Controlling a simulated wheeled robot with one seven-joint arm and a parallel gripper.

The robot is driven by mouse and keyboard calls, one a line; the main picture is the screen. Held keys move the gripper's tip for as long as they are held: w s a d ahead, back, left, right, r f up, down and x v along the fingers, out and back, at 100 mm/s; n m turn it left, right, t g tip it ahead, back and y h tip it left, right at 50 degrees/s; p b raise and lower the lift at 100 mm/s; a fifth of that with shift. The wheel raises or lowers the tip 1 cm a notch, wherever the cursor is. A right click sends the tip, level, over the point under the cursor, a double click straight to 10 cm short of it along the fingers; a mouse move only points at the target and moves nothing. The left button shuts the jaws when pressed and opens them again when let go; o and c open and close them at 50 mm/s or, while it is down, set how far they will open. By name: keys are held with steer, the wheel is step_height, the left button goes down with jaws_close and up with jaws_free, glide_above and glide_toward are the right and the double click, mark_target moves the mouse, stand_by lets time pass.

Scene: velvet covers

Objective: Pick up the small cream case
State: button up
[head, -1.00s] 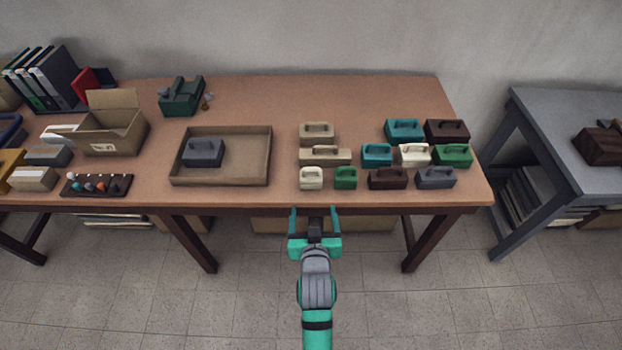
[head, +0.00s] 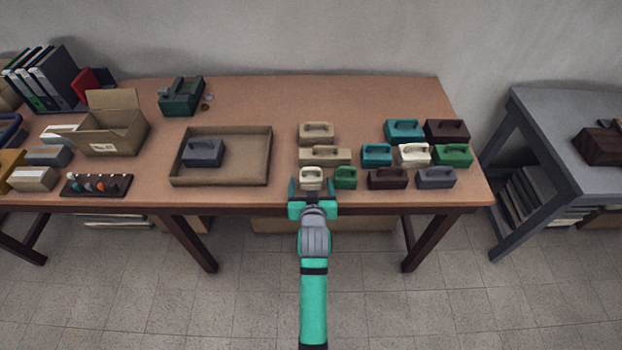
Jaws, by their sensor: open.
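The small cream case (head: 311,178) stands near the front edge of the brown table, its handle on top. My gripper (head: 311,190) is open, with its two teal fingers apart and pointing toward the table. In the head view the fingertips show on either side of the cream case's lower part. I cannot tell whether they are level with the case or above it. The bottom of the case is partly hidden by my gripper. Another pale cream-white case (head: 414,155) stands further right among other cases.
A green case (head: 345,178) stands close to the right of the small cream case. A wide beige case (head: 325,155) and a tan case (head: 317,132) stand behind it. Several other cases fill the right side. A shallow tray (head: 245,176) with a grey case (head: 203,152) lies to the left.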

mark_target(311, 183)
steer(key=shift+x, duration=1.75)
steer(key=shift+f, duration=0.1)
steer(key=c, duration=1.1)
steer(key=shift+c, duration=0.2)
